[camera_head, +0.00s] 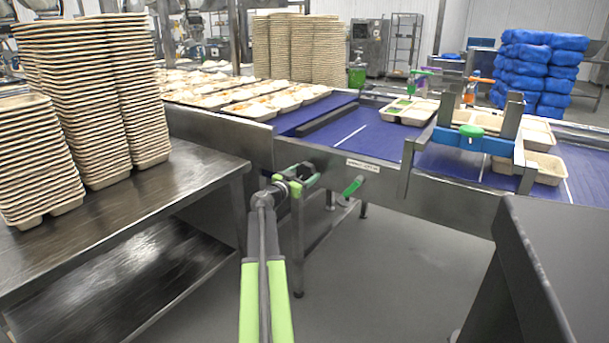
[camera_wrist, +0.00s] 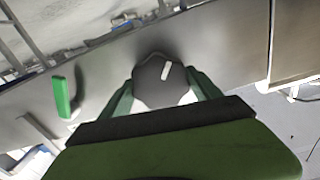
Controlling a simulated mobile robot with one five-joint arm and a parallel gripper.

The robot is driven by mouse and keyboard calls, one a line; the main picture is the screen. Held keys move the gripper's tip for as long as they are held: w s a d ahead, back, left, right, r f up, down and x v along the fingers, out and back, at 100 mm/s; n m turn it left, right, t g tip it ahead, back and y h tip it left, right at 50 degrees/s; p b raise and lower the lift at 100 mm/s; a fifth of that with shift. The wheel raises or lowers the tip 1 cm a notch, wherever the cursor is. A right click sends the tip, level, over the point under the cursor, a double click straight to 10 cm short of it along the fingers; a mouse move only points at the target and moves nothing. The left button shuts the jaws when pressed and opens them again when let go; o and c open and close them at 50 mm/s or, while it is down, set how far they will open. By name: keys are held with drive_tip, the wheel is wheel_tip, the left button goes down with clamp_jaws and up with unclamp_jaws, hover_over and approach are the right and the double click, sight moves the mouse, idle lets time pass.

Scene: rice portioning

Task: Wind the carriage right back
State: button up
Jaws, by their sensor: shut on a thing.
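My gripper (camera_head: 298,181) reaches to the side of the conveyor frame, below the blue belt. In the wrist view my gripper (camera_wrist: 162,88) has its green fingers on either side of a dark round knob (camera_wrist: 158,92) and is shut on it. A short white mark on the knob's face points up and slightly right. A blue and grey frame (camera_head: 475,141) with a green round top piece spans the belt at right; it may be the carriage. A green lever (camera_head: 353,186) sticks out right of my gripper; it also shows in the wrist view (camera_wrist: 62,97).
Filled trays (camera_head: 250,109) lie on the belt at left, and more trays (camera_head: 409,111) near the frame. Tall tray stacks (camera_head: 85,95) stand on a steel table (camera_head: 165,195) at left. A dark surface (camera_head: 560,260) rises at right. The floor (camera_head: 385,270) between is clear.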

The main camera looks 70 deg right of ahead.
drive_tip(key=m, duration=0.3)
idle(0.4)
drive_tip(key=shift+m, duration=0.3)
drive_tip(key=shift+m, duration=0.6)
drive_tip(key=m, duration=0.5)
drive_tip(key=o, duration=1.4)
drive_tip(key=v, duration=0.6)
